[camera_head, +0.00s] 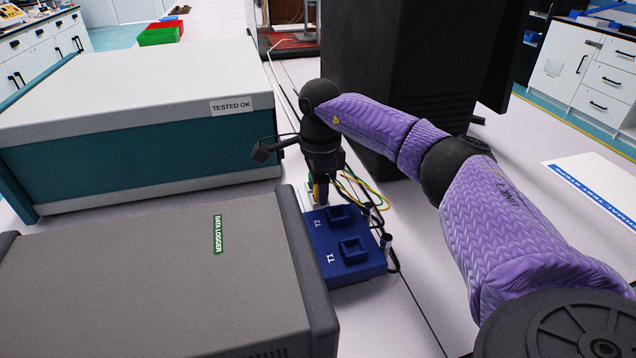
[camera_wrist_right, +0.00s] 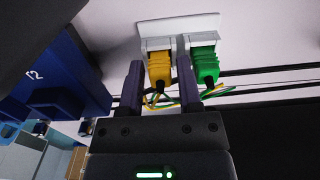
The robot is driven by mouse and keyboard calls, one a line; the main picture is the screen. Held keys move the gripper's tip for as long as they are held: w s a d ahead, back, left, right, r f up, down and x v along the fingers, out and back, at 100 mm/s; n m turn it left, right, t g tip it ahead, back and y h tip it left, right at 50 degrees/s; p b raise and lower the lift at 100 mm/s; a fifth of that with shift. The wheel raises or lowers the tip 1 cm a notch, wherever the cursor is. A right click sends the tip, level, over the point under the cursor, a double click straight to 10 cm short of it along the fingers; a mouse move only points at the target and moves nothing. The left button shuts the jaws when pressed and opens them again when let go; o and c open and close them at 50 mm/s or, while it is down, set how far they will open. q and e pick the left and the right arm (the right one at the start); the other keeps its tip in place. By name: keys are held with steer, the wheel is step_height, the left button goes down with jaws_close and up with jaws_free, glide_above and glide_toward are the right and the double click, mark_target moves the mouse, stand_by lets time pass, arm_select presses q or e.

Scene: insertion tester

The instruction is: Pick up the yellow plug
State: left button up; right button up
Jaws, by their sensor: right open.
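The yellow plug (camera_wrist_right: 159,70) sits in a white holder (camera_wrist_right: 180,30) in the right wrist view, beside a green plug (camera_wrist_right: 204,66). My right gripper (camera_wrist_right: 160,78) is open, with one finger on each side of the yellow plug. Its right finger lies in the gap between the two plugs. I cannot tell whether either finger touches the yellow plug. In the head view my right gripper (camera_head: 318,192) points down at the holder, and the arm hides most of the plugs. My left gripper is not in view.
A blue block (camera_head: 345,270) with sockets marked T1 and T2 is close by; it also shows in the wrist view (camera_wrist_right: 65,75). A grey data logger (camera_head: 150,285), a teal-sided case (camera_head: 140,150) and a dark box (camera_head: 400,80) crowd the spot. Cables (camera_head: 362,190) lie beside the holder.

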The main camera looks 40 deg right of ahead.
steer(key=shift+r, duration=0.1)
jaws_close()
